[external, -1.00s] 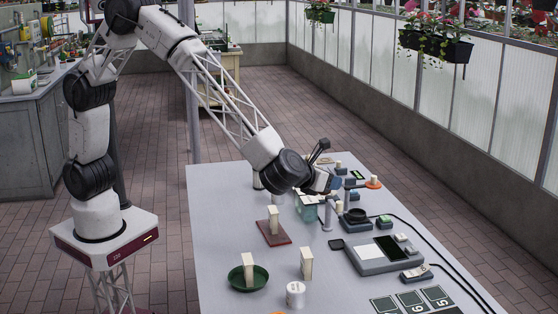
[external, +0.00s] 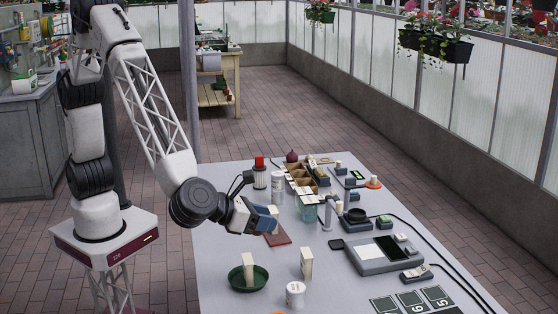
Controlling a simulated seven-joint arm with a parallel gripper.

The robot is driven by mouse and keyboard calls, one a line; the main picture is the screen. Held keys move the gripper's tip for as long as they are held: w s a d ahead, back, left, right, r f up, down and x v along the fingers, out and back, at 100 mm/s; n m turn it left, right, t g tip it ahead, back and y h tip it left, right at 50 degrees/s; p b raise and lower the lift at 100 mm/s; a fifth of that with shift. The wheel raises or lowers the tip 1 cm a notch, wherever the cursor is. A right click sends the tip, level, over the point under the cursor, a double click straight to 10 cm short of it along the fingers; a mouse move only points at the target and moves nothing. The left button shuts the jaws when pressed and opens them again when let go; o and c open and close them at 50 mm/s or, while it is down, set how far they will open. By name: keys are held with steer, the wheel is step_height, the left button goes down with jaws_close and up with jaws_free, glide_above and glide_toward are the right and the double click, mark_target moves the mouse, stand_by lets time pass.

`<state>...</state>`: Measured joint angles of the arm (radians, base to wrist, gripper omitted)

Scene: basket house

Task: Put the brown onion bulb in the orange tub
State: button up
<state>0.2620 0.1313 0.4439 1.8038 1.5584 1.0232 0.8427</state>
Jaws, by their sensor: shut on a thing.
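My gripper (external: 268,222) is over the left half of the table, just in front of the cream block on the dark red board. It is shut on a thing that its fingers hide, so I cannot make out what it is. No brown onion bulb can be made out; a dark reddish-purple bulb (external: 292,156) sits at the far end, by the divided box. No orange tub shows clearly. A small orange disc (external: 373,184) with a pale block lies at the far right, and a sliver of something orange shows at the bottom edge.
A brown divided box (external: 302,176) stands at the back beside a red-topped jar (external: 260,172). A green dish (external: 247,280) with a cream block, a white cup (external: 295,294) and another block (external: 306,263) stand in front. A grey scale (external: 368,258) and cables fill the right.

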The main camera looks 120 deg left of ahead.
steer(key=s+d+m+t+h, duration=0.15)
steer(key=s+d, duration=0.25)
steer(key=d, duration=0.6)
steer(key=f, duration=0.5)
steer(key=shift+s+d+f, duration=0.1)
steer(key=shift+d, duration=0.2)
steer(key=w+d+f, duration=0.1)
steer(key=w+d, duration=0.2)
steer(key=w, duration=1.2)
steer(key=shift+w+d+f, duration=0.15)
steer(key=shift+w+f, duration=0.05)
steer(key=shift+w, duration=0.2)
steer(key=shift+f, duration=1.75)
steer(key=shift+f, duration=0.65)
